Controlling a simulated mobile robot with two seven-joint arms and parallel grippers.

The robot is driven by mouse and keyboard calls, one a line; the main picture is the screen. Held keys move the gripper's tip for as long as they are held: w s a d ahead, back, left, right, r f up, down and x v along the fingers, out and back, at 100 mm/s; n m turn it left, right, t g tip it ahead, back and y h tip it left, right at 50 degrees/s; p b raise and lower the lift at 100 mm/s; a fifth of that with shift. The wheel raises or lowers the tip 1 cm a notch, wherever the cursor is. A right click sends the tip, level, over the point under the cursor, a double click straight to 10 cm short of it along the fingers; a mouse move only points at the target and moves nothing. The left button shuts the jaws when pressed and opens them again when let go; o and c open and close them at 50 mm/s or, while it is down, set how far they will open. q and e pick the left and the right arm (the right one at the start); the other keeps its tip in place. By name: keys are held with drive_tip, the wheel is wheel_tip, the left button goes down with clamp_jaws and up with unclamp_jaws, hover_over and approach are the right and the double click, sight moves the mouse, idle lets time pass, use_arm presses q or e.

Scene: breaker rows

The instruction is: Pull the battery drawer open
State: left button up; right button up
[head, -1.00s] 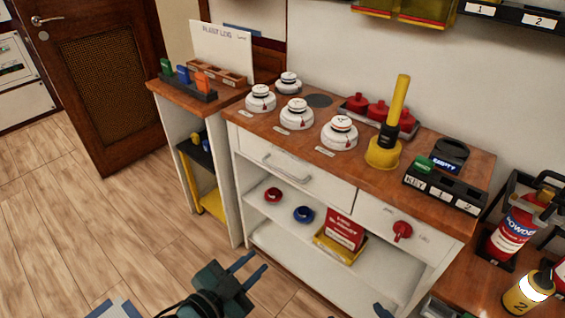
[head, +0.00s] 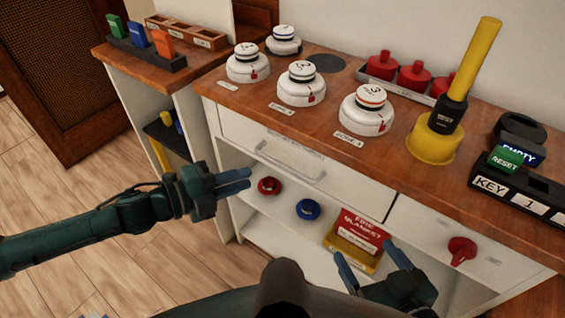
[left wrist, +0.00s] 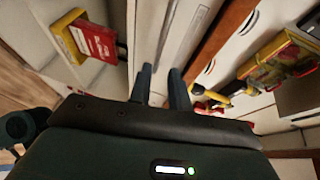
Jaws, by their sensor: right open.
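The battery drawer is the wide white drawer front (head: 240,132) under the wooden counter, closed as far as I can see. Its grey bar handle (head: 290,163) runs across the front. My left gripper (head: 250,180) is to the left of the handle and a little lower in the head view, apart from it. Its two fingers show a gap between them, and the left wrist view (left wrist: 161,80) shows them apart with nothing held. My right gripper (head: 368,256) is open and empty, low in front of the fire blanket box.
The open shelf below holds a red roll (head: 269,186), a blue roll (head: 308,209) and a fire blanket box (head: 355,236). A smaller drawer with a red knob (head: 462,250) is to the right. White detectors (head: 301,84) and a yellow tool (head: 470,70) stand on the counter.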

sight(283, 165)
use_arm(q)
drive_tip(key=b+x, duration=0.1)
drive_tip(key=x, duration=1)
drive_tip(key=shift+a, duration=0.1)
drive_tip(key=shift+c, duration=0.5)
clamp_jaws()
drive_tip(key=shift+f, duration=0.1)
